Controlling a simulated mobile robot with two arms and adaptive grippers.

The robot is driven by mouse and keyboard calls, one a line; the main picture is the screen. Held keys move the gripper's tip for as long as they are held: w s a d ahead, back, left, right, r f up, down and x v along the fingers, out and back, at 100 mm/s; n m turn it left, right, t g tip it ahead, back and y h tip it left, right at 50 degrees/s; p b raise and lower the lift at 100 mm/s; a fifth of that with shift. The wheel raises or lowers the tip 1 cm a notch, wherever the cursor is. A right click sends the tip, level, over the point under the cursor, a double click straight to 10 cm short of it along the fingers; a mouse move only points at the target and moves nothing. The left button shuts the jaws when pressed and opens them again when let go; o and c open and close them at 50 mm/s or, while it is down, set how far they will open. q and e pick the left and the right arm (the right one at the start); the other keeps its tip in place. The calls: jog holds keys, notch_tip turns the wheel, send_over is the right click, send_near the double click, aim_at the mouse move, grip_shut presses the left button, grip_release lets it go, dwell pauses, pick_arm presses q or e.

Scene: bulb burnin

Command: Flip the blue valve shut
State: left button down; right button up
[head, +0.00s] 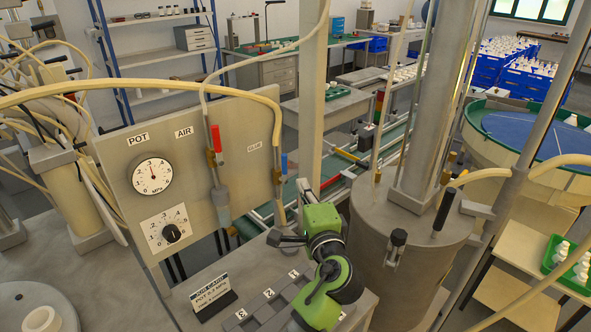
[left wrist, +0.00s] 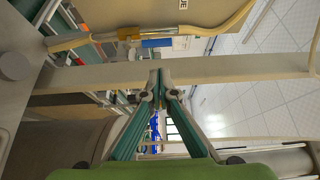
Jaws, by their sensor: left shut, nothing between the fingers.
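The blue valve handle (head: 284,163) stands upright beside a brass fitting at the right edge of the grey gauge panel (head: 118,176), in line with its hose. In the left wrist view the blue handle (left wrist: 157,43) lies sideways, just above the fingertips in the picture and apart from them. My left gripper (head: 303,188) is in front of the panel's lower right corner, below the handle. Its fingers (left wrist: 160,78) are shut and empty. My right gripper is not in view.
A red valve handle (head: 216,139) stands left of the blue one. A pale hose (head: 240,92) arches over the panel. A post (head: 313,100) rises behind the blue handle, and a large metal drum (head: 400,275) stands right of my arm. A job card (head: 212,295) sits below the panel.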

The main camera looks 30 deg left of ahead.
aim_at(284, 164)
pick_arm(q)
jog(key=p+x, duration=0.3)
jog(key=x, duration=0.7)
jog(key=shift+a+f, duration=0.1)
jog(key=shift+f, duration=0.05)
